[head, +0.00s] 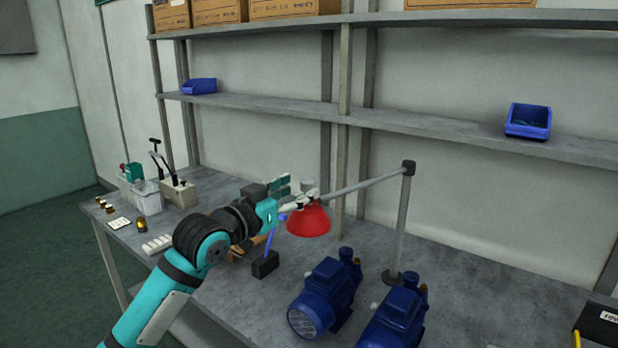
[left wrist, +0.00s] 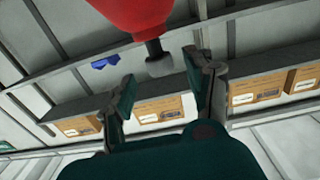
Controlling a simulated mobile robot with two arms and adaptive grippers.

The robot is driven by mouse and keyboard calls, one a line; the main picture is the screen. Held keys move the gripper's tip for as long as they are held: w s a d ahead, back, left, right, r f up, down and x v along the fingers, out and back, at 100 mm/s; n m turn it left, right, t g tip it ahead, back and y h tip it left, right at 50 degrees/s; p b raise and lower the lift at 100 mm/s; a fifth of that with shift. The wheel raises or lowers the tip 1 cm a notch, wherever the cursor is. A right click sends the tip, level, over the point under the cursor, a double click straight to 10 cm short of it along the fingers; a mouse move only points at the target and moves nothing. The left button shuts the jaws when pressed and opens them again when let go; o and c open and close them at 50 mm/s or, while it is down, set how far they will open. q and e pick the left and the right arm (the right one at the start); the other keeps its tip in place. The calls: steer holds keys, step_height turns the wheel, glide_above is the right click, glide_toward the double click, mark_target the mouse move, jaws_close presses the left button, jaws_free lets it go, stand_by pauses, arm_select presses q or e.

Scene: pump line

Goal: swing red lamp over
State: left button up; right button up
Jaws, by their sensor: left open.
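The red lamp (head: 309,221) hangs at the left end of a grey arm (head: 362,186) that runs to an upright post (head: 401,225) on the bench. My left gripper (head: 292,199) is open at the top left of the lamp shade. In the left wrist view the red shade (left wrist: 135,14) is at the top. Its dark stem ends in a grey knob (left wrist: 159,66), which shows between the spread fingers of my left gripper (left wrist: 161,72); I see gaps on both sides. My right gripper is not in view.
Two blue pumps (head: 325,298) stand on the bench (head: 470,285) below and right of the lamp. A small black block (head: 265,264) is below my left gripper. Containers and small parts sit at the bench's left end. Shelves (head: 430,123) with blue bins (head: 528,121) run behind.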

mark_target(304, 188)
arm_select(q)
steer(key=x, duration=0.5)
steer(key=shift+p, duration=0.4)
steer(key=c, duration=1.1)
jaws_close()
steer(key=shift+w+d+f, duration=0.1)
steer(key=shift+d+f, duration=0.05)
